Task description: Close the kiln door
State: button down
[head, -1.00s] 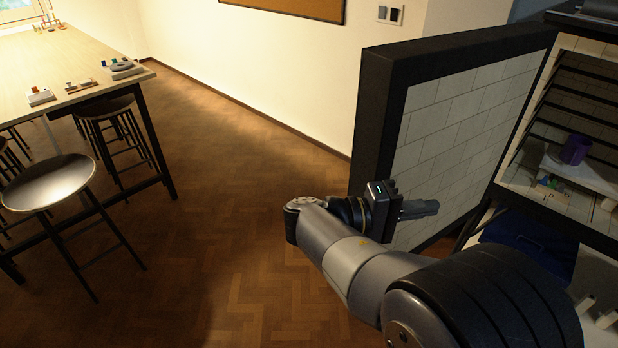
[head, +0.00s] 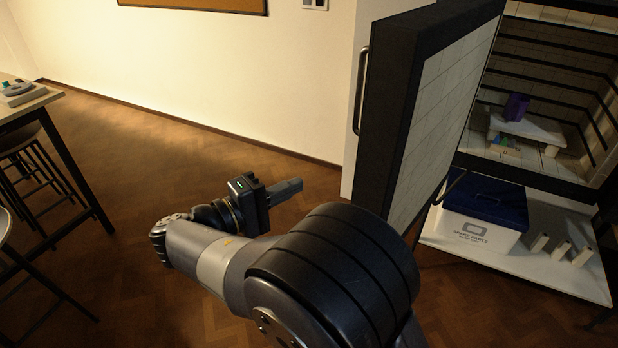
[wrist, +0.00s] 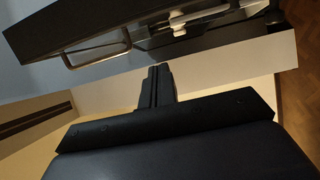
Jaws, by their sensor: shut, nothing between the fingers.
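The kiln door (head: 432,110) stands open, with its black edge towards me and its white-tiled inner face to the right. Its bar handle (head: 361,90) shows on the outer, left side. The kiln chamber (head: 545,60) is open behind and right of the door. My gripper (head: 298,186) is shut and empty, left of the door and apart from it, on the handle side and lower in the picture than the handle. In the wrist view the shut fingers (wrist: 157,82) point towards a dark slab with a bar handle (wrist: 97,54), seemingly the door, with a gap between.
A purple cup (head: 516,107) is on a pale shelf (head: 528,126) in the kiln. Below is a white box with a blue lid (head: 485,201), beside several pale posts. A table (head: 30,105) and stools (head: 25,165) stand at left. Floor between is clear.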

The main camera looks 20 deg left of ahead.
jog(key=w+d+p, duration=0.2)
jog(key=w+d, duration=0.5)
jog(key=d, duration=0.1)
jog(key=shift+w+d+p, duration=0.15)
jog(key=shift+d+p, duration=0.15)
jog(key=shift+d, duration=0.05)
jog(key=shift+d, duration=0.15)
